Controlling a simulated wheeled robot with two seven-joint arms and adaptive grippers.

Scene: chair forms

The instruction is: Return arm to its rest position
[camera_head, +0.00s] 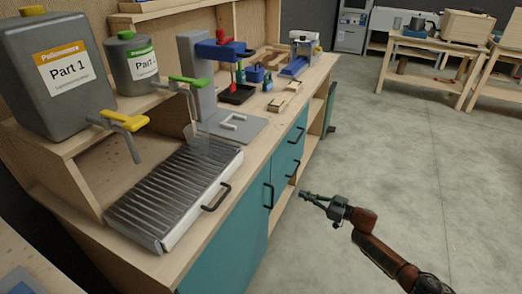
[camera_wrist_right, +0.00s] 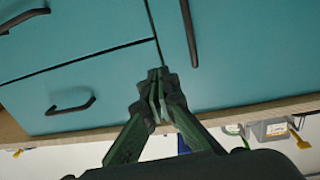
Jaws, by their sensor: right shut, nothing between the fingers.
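My right gripper (camera_head: 306,196) is in the lower right of the head view, on an orange-brown arm that comes in from the lower right. It is in front of the teal cabinet (camera_head: 225,255), over the grey floor, and apart from the bench. In the right wrist view the fingers of the right gripper (camera_wrist_right: 155,80) meet at their tips with nothing between them. Behind them are teal cabinet fronts with dark handles (camera_wrist_right: 70,106). My left gripper is not in view.
A black handle (camera_head: 216,198) sticks out. Grey floor (camera_head: 420,170) is free on the right, with wooden tables (camera_head: 420,75) beyond.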

